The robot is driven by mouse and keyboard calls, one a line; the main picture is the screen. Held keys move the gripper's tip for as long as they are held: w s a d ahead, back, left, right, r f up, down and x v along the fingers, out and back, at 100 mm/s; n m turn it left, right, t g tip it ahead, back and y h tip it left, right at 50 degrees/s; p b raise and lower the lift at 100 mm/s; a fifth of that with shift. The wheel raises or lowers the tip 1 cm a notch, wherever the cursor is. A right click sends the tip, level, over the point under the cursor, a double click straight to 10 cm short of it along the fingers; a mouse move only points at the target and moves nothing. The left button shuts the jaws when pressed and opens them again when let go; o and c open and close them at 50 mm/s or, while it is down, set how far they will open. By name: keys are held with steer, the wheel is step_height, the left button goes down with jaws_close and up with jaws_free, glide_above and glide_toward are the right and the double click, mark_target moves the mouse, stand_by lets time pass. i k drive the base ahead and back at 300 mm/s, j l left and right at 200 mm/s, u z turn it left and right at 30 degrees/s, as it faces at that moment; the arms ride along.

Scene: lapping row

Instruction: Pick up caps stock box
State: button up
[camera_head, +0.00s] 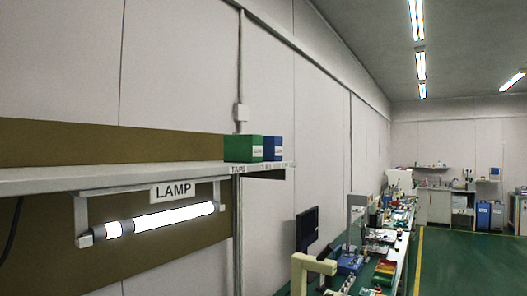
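A green box (243,148) and a blue box (272,148) stand side by side near the right end of a grey wall shelf (120,177). The shelf-edge label below the green box reads TAPE. The lettering further right, below the blue box, is too small to read surely. No box in view is clearly marked caps. My gripper is not in view.
A lit lamp (160,219) with a LAMP sign (173,190) hangs below the shelf. A long cluttered bench, a dark monitor (307,228) and a beige bracket-shaped object (314,264) are at lower right. Green floor (455,262) is open beyond the yellow line.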

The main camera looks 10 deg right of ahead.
mark_target(272, 146)
steer(key=i+l+u, duration=0.1)
steer(key=l, duration=0.25)
steer(key=i+l+u, duration=0.1)
steer(key=i+l, duration=0.25)
steer(key=i+l+u, duration=0.1)
steer(key=l, duration=0.3)
steer(key=i+l+u, duration=0.1)
steer(key=i+l, duration=0.15)
steer(key=l, duration=0.15)
steer(key=i+l+u, duration=0.1)
steer(key=l, duration=0.3)
steer(key=i, duration=0.05)
